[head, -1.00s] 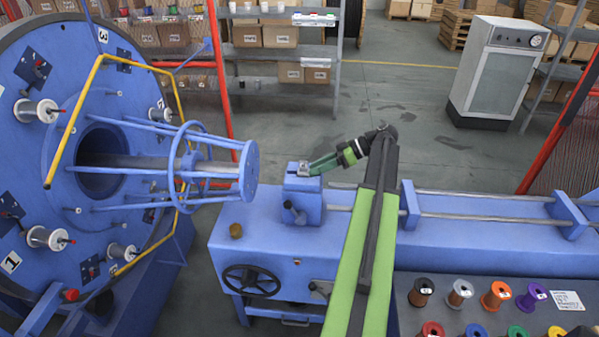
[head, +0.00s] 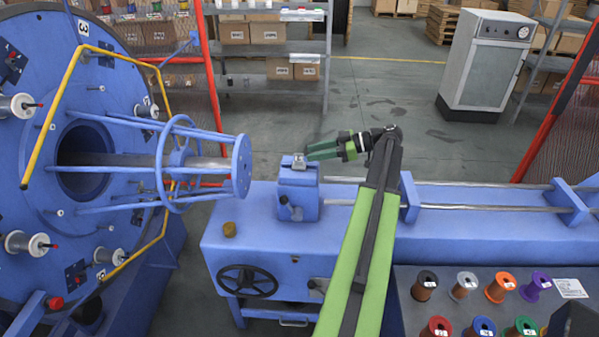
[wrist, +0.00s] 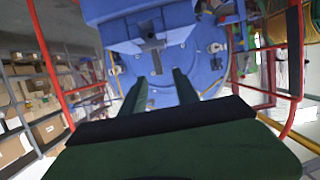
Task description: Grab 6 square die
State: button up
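The square die (head: 299,161) is a small grey metal piece on top of the blue holder block (head: 298,192) in the middle of the machine bed. My gripper (head: 309,155) comes in from the right, nearly level, its green fingertips just beside the die at about its height. Contact cannot be made out. In the wrist view the two fingers (wrist: 160,85) stand apart with nothing between them. The blue block (wrist: 145,25) is at the top of that view. No number on the die can be read.
The large blue rotor (head: 70,130) with spools and a cage of rods (head: 190,160) stands left of the block. Rails (head: 470,207) run right along the bed. Coloured spools (head: 500,287) stand on a grey table at the lower right. Shelves and a grey cabinet (head: 486,65) are behind.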

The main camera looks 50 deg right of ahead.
aim_at(299, 154)
jog(key=shift+f+b+x, duration=0.2)
jog(key=shift+b+x, duration=0.75)
jog(key=shift+x, duration=2.1)
jog(key=shift+s+d, duration=0.1)
grip_shut()
